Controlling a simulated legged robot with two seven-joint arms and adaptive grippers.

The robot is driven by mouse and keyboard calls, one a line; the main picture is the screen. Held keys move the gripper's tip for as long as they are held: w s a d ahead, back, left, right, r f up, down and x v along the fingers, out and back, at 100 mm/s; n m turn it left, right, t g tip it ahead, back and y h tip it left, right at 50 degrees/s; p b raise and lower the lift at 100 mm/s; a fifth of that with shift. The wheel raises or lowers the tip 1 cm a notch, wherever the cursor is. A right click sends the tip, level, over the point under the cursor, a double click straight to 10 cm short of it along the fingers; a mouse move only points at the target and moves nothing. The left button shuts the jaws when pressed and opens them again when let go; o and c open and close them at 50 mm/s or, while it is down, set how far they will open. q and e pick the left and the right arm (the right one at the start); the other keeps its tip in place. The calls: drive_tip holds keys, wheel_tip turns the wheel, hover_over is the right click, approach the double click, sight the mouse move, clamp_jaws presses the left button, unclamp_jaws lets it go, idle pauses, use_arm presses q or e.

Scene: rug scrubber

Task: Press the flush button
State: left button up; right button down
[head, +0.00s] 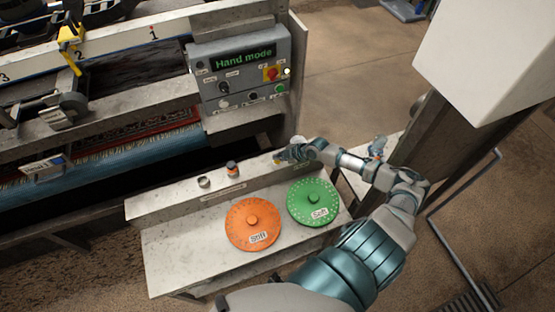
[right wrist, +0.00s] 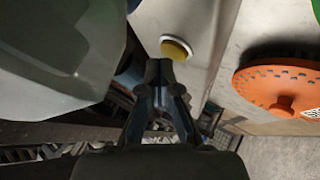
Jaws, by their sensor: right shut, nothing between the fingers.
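A round yellow button (right wrist: 176,49) with a white ring shows in the right wrist view, set in a grey metal surface. In the head view only a small yellowish bit (head: 277,161) of it shows beside my right gripper (head: 286,155). That gripper is shut and empty, at the right end of the raised ledge. In the right wrist view, its closed fingertips (right wrist: 160,64) appear just below the button, close to its lower left edge. I cannot tell whether they touch it. My left gripper is not in view.
An orange disc (head: 253,224) and a green disc (head: 313,202) lie on the metal shelf (head: 185,255). A small knob (head: 232,168) and a metal ring (head: 204,182) stand on the ledge. A control box (head: 240,75) reads "Hand mode". A white box (head: 485,55) hangs at upper right.

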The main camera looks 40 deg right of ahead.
drive_tip(key=shift+a+r, duration=0.1)
drive_tip(key=shift+r, duration=0.2)
wheel_tip(320, 180, up, 5)
drive_tip(key=p, duration=0.4)
idle(0.5)
idle(0.5)
